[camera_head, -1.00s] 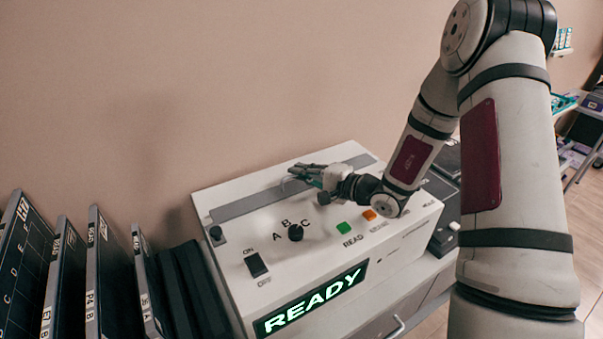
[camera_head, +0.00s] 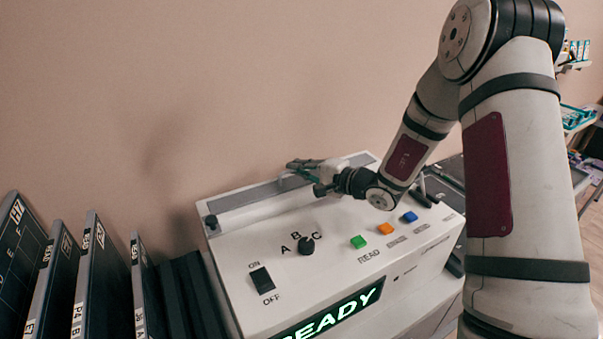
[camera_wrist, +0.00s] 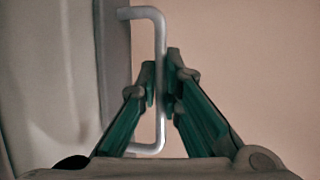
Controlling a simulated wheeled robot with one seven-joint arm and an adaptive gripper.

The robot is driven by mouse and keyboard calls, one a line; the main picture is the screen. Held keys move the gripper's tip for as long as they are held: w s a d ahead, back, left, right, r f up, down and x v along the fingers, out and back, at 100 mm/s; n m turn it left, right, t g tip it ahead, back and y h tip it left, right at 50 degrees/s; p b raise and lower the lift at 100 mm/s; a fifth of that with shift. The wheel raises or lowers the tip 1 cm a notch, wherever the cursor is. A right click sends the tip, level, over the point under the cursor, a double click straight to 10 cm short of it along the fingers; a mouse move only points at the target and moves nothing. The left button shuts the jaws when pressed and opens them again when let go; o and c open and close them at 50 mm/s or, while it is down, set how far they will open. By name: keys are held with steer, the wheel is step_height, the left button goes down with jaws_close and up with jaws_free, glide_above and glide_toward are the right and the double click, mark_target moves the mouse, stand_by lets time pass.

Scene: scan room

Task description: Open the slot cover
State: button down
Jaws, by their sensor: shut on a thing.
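The slot cover (camera_head: 255,198) is a long grey strip along the back of the white machine's top. My gripper (camera_head: 303,166) is over this strip, near its middle, at the back edge. In the wrist view, a pale grey U-shaped handle (camera_wrist: 160,28) stands off a grey edge that looks like the cover (camera_wrist: 115,60). My gripper (camera_wrist: 161,85) has its green fingers on both sides of the handle's bar, shut on it. My gripper hides part of the cover in the head view. I cannot tell whether the cover is raised.
The machine's top (camera_head: 235,255) carries a black rocker switch (camera_head: 262,279), a dark knob (camera_head: 306,245) and green, orange and blue buttons. Dark upright panels (camera_head: 95,270) stand at the left. The wall (camera_head: 200,80) is close behind the machine.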

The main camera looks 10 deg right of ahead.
steer(key=c, duration=2)
jaws_free()
steer(key=shift+s+d, duration=0.1)
steer(key=v, duration=1.1)
steer(key=shift+s+d, duration=0.25)
steer(key=shift+s, duration=0.1)
